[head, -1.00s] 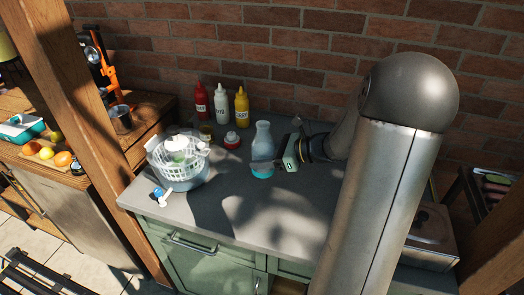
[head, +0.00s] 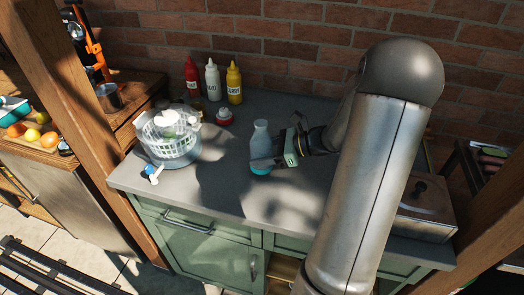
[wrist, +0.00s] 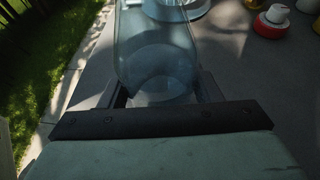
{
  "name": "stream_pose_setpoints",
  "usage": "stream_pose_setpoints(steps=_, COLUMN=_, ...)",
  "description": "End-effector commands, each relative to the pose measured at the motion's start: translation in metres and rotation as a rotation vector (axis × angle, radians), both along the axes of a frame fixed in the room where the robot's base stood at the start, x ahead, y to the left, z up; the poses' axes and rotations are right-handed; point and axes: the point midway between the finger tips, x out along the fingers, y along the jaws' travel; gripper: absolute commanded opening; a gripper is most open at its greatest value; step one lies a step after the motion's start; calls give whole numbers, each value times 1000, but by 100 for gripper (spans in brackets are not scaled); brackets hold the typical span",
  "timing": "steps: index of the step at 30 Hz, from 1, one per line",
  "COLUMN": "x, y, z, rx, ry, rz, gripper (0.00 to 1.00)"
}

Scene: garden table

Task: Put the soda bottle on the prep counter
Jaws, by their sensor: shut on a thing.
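The soda bottle (head: 261,138) is pale, see-through blue with a teal base, and it is upright over the grey prep counter (head: 240,205). My gripper (head: 276,162) reaches it from the right and is shut on its lower part. In the wrist view the clear bottle (wrist: 158,50) fills the space between the two fingers (wrist: 165,90). I cannot tell whether its base touches the counter.
A white basket in a clear bowl (head: 170,137) stands left of the bottle, with a blue-and-white item (head: 153,174) in front. A red-based jar (head: 224,116) and red, white and yellow squeeze bottles (head: 234,82) stand behind. The counter's front middle is clear.

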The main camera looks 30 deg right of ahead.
Motion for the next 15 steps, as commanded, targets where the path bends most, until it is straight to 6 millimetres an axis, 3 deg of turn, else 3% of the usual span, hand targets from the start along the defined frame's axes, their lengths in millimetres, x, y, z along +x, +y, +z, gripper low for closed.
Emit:
stream_pose_setpoints(steps=3, x=0, y=0, z=-9, rx=0, ry=-2, rz=-1, gripper=15)
stream_pose_setpoints(steps=15, x=0, y=0, z=-10, rx=0, ry=-2, rz=-1, gripper=15)
